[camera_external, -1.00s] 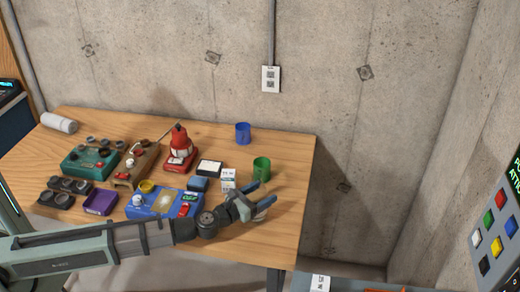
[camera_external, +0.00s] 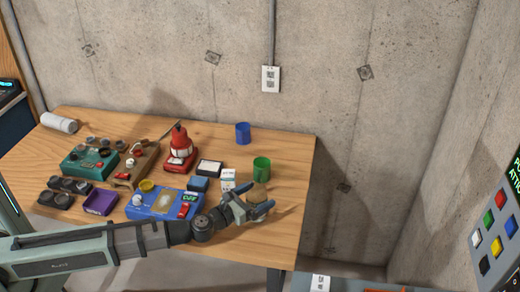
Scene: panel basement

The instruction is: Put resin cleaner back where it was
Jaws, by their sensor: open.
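My gripper (camera_external: 262,207) is open over the right front part of the wooden table. A small tan item (camera_external: 260,196) shows right at its fingers, partly covered by them; I cannot tell whether they touch it. A small white labelled container (camera_external: 228,178) stands just behind and left of the gripper. Its label is too small to read, so I cannot tell which thing is the resin cleaner.
A green cup (camera_external: 262,167) and a blue cup (camera_external: 243,133) stand behind the gripper. A blue device (camera_external: 165,204), a blue block (camera_external: 198,184), a red device (camera_external: 180,155) and a purple tray (camera_external: 100,201) crowd the left. The table's right end (camera_external: 295,170) is clear.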

